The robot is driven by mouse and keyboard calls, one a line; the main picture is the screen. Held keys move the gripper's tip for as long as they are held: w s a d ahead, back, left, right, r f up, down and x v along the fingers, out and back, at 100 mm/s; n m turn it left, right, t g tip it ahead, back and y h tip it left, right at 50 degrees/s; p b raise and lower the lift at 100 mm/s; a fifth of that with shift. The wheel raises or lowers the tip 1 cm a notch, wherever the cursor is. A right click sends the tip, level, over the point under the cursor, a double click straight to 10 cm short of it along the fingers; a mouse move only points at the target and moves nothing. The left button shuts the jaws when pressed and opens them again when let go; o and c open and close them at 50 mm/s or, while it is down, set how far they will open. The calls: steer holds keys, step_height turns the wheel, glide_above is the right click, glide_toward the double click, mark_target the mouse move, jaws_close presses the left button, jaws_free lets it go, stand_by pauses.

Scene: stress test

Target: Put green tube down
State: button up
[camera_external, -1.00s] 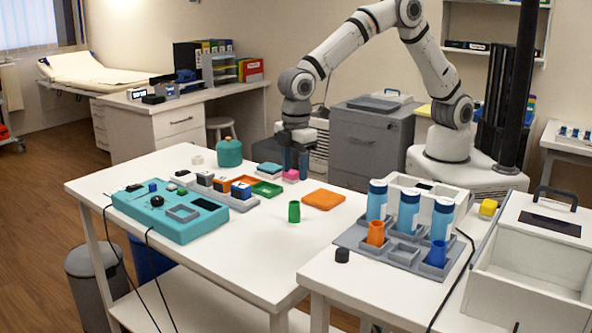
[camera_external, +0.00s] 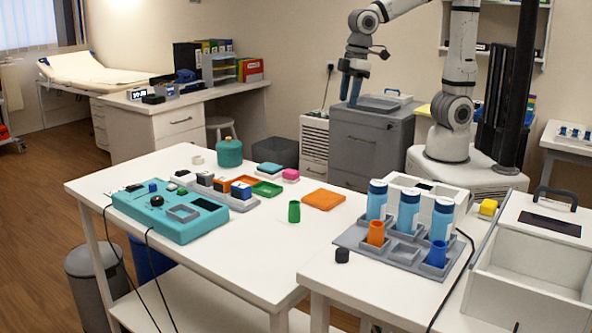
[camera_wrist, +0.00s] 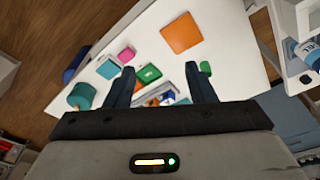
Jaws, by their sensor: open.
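The green tube (camera_external: 294,212) stands upright on the white table (camera_external: 262,240), in front of the orange square pad (camera_external: 324,200). Nothing touches it. My gripper (camera_external: 354,104) is raised well above and behind the table, in front of the grey cabinet, and is far from the tube. In the wrist view my gripper (camera_wrist: 160,75) shows two dark fingers spread apart with nothing between them.
A teal device box (camera_external: 170,212), small coloured blocks and a teal jar (camera_external: 229,153) stand on the table. At right, a grey rack (camera_external: 390,252) holds blue-capped bottles, an orange cup (camera_external: 376,233) and a blue cup (camera_external: 436,254). The table's front middle is clear.

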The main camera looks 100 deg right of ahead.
steer(key=s+d+f+m+t, duration=0.1)
steer(key=s+d, duration=0.3)
steer(key=s, duration=0.8)
steer(key=shift+d+f+m, duration=0.15)
steer(key=shift+d+m, duration=0.25)
steer(key=shift+m, duration=0.2)
